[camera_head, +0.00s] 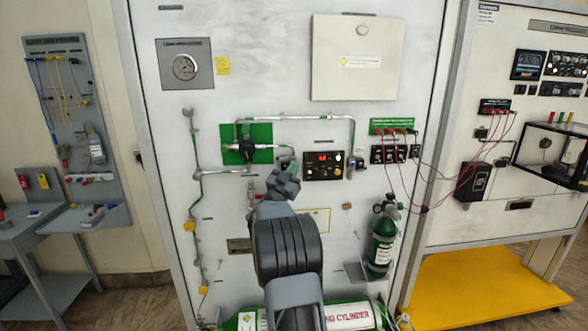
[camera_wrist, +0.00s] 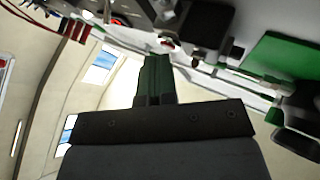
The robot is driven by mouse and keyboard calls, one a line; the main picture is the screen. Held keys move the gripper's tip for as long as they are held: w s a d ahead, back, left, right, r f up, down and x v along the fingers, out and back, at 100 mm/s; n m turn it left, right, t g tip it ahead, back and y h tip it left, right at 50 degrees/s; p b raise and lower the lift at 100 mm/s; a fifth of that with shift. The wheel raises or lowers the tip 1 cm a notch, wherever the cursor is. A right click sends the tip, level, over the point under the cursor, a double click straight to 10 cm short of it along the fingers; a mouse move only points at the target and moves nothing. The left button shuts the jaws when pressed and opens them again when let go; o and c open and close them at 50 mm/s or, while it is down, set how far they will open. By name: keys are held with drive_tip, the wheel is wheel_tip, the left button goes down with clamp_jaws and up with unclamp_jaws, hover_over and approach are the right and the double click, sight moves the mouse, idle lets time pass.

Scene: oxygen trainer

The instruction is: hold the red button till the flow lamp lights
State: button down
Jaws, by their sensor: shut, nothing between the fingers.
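My gripper (camera_head: 287,166) is in front of the white trainer panel, just left of the black control box (camera_head: 323,165) with a red lit display. In the wrist view the fingers of my gripper (camera_wrist: 158,62) are shut with nothing between them. A small red round part (camera_wrist: 168,43), which looks like the red button, shows just beyond the fingertips. I cannot tell whether the fingertips touch it. In the head view I cannot make out the button. No lit flow lamp can be told apart in either view.
A green plate (camera_head: 262,136) with a black valve is left of the box, and it also shows in the wrist view (camera_wrist: 285,62). Metal pipes (camera_head: 300,118) run around them. A green cylinder (camera_head: 383,240) hangs lower right. Red leads (camera_head: 440,200) cross to the neighbouring panel.

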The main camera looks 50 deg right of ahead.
drive_tip(key=shift+s+a+f+b, duration=0.1)
drive_tip(key=shift+s+b, duration=0.05)
drive_tip(key=shift+b, duration=0.15)
drive_tip(key=shift+s+a+b, duration=0.4)
drive_tip(key=shift+s+b, duration=0.05)
drive_tip(key=shift+b, duration=0.05)
idle(0.4)
drive_tip(key=shift+s+a+b, duration=1.6)
drive_tip(key=shift+s+b, duration=0.1)
drive_tip(key=shift+s, duration=0.2)
